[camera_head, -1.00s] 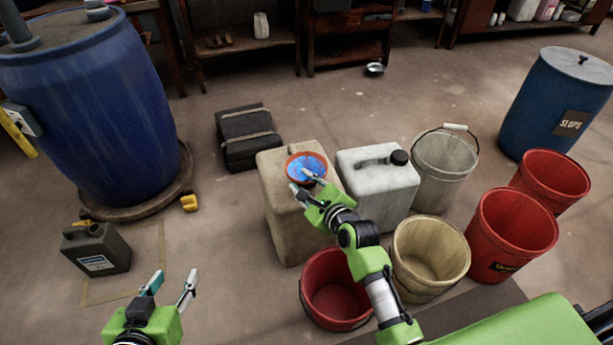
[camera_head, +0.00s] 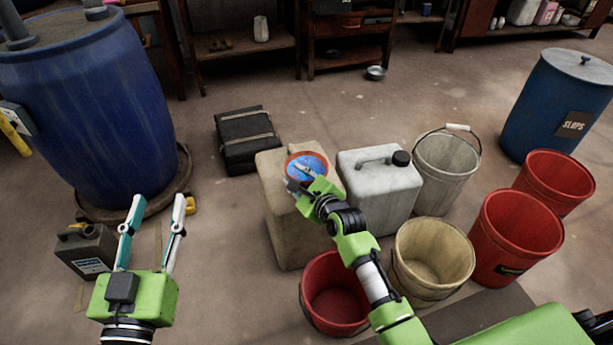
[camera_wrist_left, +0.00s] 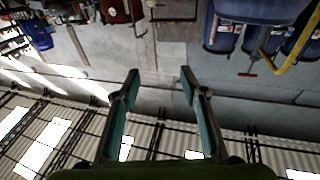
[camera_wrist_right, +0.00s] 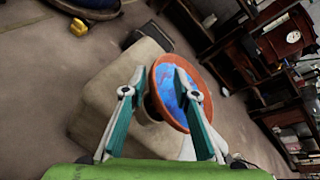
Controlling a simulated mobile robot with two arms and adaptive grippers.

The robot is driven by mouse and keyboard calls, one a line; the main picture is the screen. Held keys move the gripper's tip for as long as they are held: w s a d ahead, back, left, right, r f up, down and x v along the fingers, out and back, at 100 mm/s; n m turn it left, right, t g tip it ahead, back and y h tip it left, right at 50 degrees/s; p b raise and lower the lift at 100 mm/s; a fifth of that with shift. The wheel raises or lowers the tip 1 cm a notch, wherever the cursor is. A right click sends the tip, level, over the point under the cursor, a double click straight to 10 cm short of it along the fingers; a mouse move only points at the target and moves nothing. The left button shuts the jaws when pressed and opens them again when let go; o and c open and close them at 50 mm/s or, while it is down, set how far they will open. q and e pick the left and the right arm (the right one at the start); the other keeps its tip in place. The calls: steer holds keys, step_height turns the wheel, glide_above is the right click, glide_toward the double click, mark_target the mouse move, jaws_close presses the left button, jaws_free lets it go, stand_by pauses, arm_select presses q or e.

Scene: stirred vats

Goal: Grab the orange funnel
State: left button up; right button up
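The orange funnel (camera_head: 318,159), with a blue inside, stands in the top of a beige jerrycan (camera_head: 287,230). It also shows in the right wrist view (camera_wrist_right: 168,88), tilted in that picture. My right gripper (camera_head: 297,176) is at the funnel's near left side. In the right wrist view its fingers (camera_wrist_right: 160,74) are apart, one outside the rim and one over the blue inside. I cannot tell whether either touches the funnel. My left gripper (camera_head: 158,199) is open and empty, raised at the left; its parted fingers also show in the left wrist view (camera_wrist_left: 159,72).
A white jerrycan (camera_head: 380,195) stands right of the beige one. Red bucket (camera_head: 335,300), cream bucket (camera_head: 432,255) and grey bucket (camera_head: 446,165) stand close by. A black case (camera_head: 246,140) lies behind.

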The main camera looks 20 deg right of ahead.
steer(key=shift+w+a+f, duration=0.15)
steer(key=shift+w+f, duration=0.1)
steer(key=shift+w, duration=0.4)
jaws_close()
arm_select(q)
steer(key=r, duration=0.1)
steer(key=r+t, duration=0.1)
steer(key=r, duration=0.1)
steer(key=shift+s+d+t, duration=0.15)
steer(key=shift+s+t, duration=0.1)
steer(key=shift+t, duration=0.05)
arm_select(e)
steer(key=shift+r, duration=0.1)
